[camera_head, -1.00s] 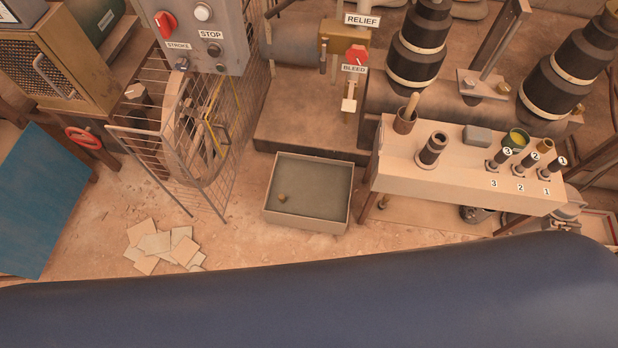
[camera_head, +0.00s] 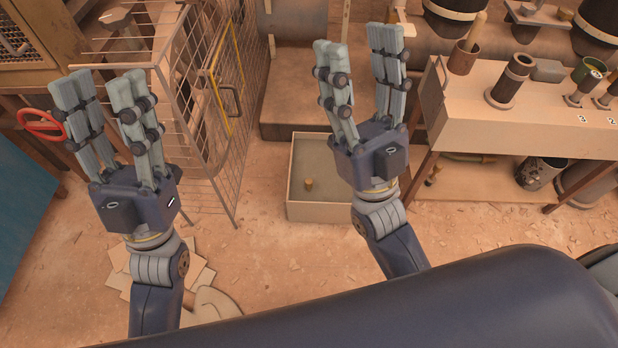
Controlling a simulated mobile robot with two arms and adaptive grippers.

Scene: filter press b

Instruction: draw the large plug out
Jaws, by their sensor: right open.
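A large dark cylinder with a pale top rim (camera_head: 511,80), which looks like the large plug, stands upright on the cream bench (camera_head: 470,128) at the right. A round collar surrounds its foot. My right gripper (camera_head: 357,50) is open and empty, left of the bench and apart from it, in front of the grey-floored tray. My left gripper (camera_head: 103,88) is open and empty at the far left, near the wire cage and the red handwheel. Nothing hides the large plug.
A brown cup (camera_head: 463,60) with a stick and several smaller numbered plugs (camera_head: 577,94) stand on the bench. A shallow tray (camera_head: 318,211) holds a small brass piece (camera_head: 308,184). The wire cage (camera_head: 200,150) with a yellow-edged door stands between my grippers. A red handwheel (camera_head: 42,124) is at left.

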